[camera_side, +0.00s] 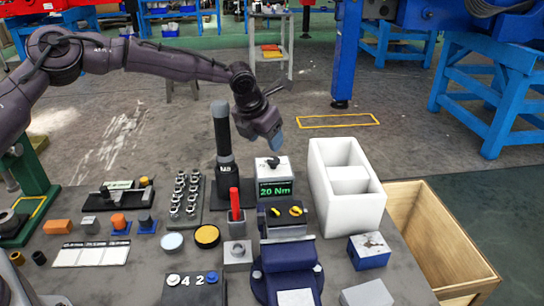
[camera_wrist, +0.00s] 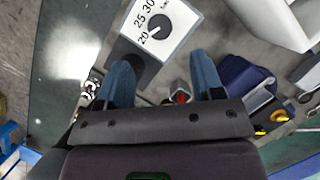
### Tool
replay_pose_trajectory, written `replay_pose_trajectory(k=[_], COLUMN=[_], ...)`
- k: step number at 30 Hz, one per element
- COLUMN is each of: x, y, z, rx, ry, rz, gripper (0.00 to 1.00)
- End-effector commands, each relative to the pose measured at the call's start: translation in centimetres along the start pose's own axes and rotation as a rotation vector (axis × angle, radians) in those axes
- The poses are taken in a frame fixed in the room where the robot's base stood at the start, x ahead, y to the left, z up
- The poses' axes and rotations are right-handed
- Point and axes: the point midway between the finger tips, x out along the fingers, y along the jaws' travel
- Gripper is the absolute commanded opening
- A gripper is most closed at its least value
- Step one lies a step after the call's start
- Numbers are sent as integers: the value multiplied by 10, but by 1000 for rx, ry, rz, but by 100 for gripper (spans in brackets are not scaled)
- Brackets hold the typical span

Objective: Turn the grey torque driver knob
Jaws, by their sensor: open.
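The torque unit is a white box (camera_side: 273,176) with a green "20 Nm" display on its front. Its dark grey knob (camera_side: 273,162) sits on top. In the wrist view the knob (camera_wrist: 156,33) has a white pointer, which points toward the 20 on a printed 20-25-30 scale. My gripper (camera_side: 277,140) is above the box, pointing down and apart from the knob. In the wrist view its blue fingers (camera_wrist: 161,62) are spread with nothing held between them, and the knob lies beyond their tips.
An upright dark driver (camera_side: 222,135) stands just left of the box. A white two-compartment bin (camera_side: 372,212) is close on the right, beside a wooden crate (camera_side: 466,258). A blue vise (camera_side: 288,262) and a red-handled tool (camera_side: 235,200) are in front.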

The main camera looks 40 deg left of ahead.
Motion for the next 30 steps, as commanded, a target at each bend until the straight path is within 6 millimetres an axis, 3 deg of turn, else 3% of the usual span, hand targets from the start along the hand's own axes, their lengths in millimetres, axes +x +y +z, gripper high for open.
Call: replay_pose_trajectory(k=[3,10,15,24,30], x=[27,64,75,76,76], y=[-1,0,0,0,0], z=[-1,0,0,0,0], rx=[0,0,2,3,2], ry=[3,1,-1,-1,-2], rz=[-2,-1,0,0,0], gripper=[61,61,61,61,15])
